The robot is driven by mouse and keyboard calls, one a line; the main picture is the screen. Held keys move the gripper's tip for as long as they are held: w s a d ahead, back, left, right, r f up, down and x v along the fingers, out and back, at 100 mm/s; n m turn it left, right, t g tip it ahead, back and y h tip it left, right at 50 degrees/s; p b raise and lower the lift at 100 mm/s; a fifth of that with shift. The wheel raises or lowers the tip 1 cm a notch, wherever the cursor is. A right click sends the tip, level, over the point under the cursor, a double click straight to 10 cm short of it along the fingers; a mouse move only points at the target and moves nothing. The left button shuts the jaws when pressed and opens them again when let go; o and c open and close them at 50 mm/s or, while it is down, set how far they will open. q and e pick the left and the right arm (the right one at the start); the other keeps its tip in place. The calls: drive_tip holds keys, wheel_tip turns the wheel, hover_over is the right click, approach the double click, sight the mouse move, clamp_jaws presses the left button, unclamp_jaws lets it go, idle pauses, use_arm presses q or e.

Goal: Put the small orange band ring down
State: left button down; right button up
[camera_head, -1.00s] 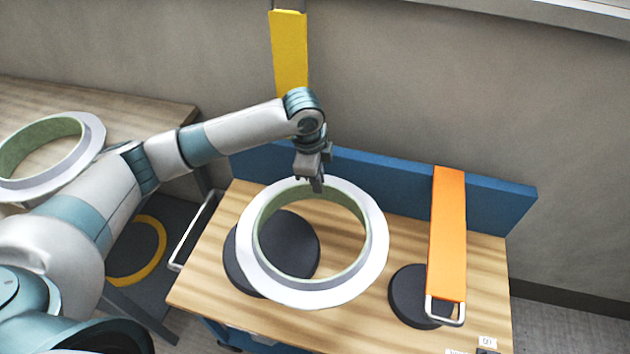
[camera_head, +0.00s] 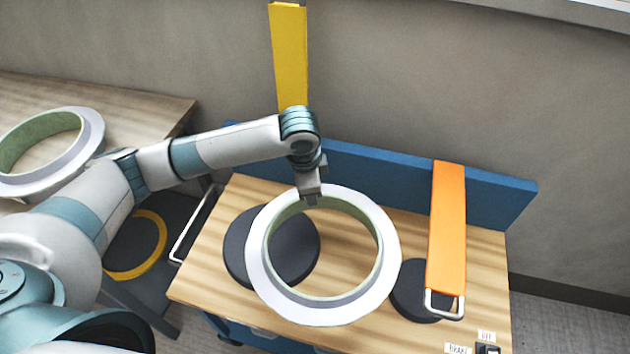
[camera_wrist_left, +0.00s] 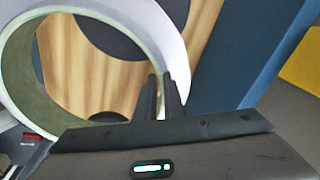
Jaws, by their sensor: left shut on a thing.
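My left gripper (camera_head: 311,197) is shut on the far wall of a ring (camera_head: 391,255) with a white flange and pale green inner wall. No orange shows on this ring. It looks held above the wooden cart top (camera_head: 440,335), over a dark disc (camera_head: 240,255) and near a smaller dark disc (camera_head: 408,300); its height is hard to judge. In the left wrist view the dark fingers (camera_wrist_left: 160,98) sit at the ring's wall (camera_wrist_left: 35,85). My right gripper is out of view.
A similar white and green ring (camera_head: 90,135) lies on a wooden table (camera_head: 150,100) at left. A yellow ring (camera_head: 160,255) surrounds a dark surface below. A yellow strip (camera_head: 290,60) is on the wall. Metal handles (camera_head: 195,225) and a blue panel (camera_head: 375,175) edge the cart.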

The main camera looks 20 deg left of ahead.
use_arm(q)
drive_tip(key=s+a+f+n+y, duration=0.1)
drive_tip(key=s+n, duration=1.1)
drive_tip(key=s, duration=0.2)
drive_tip(key=shift+s+a+f+n+g+y, duration=0.2)
drive_tip(key=shift+a+f+n+g+y, duration=0.1)
drive_tip(key=shift+g+y, duration=0.1)
drive_tip(key=shift+a, duration=0.1)
